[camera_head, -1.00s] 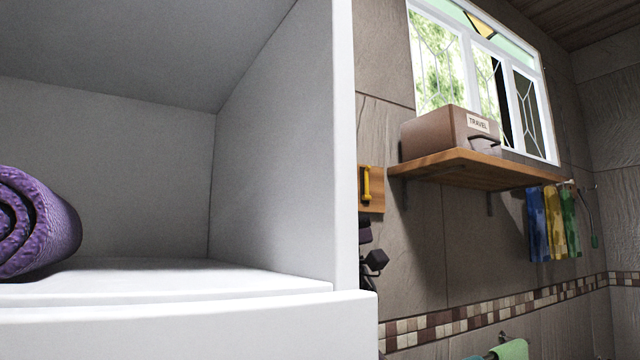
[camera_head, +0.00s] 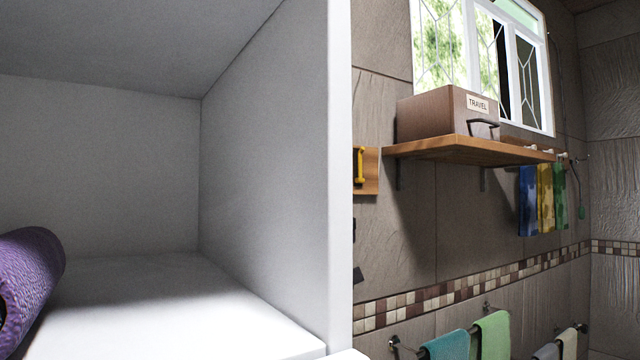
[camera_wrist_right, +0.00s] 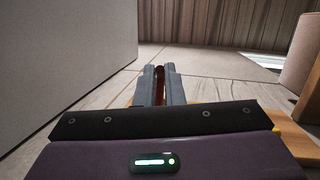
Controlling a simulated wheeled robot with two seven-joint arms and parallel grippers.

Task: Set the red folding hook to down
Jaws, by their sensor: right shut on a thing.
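In the right wrist view, my right gripper (camera_wrist_right: 155,88) is shut on a narrow dark red piece (camera_wrist_right: 160,84), which shows between the two grey fingers. It looks like the red folding hook; most of it is hidden by the fingers, so its up or down position cannot be told. A wooden board (camera_wrist_right: 296,135) shows at the right, behind the gripper body. In the head view a yellow hook (camera_head: 361,165) hangs on a wooden board (camera_head: 371,184) on the wall; no red hook shows there. My left gripper is in neither view.
A white cabinet (camera_head: 265,180) fills the left, with a purple rolled mat (camera_head: 30,275) inside. A wall shelf (camera_head: 450,149) carries a TRAVEL box (camera_head: 440,112). Cloths (camera_head: 543,200) hang at its right. Towels (camera_head: 491,336) hang below the tile band.

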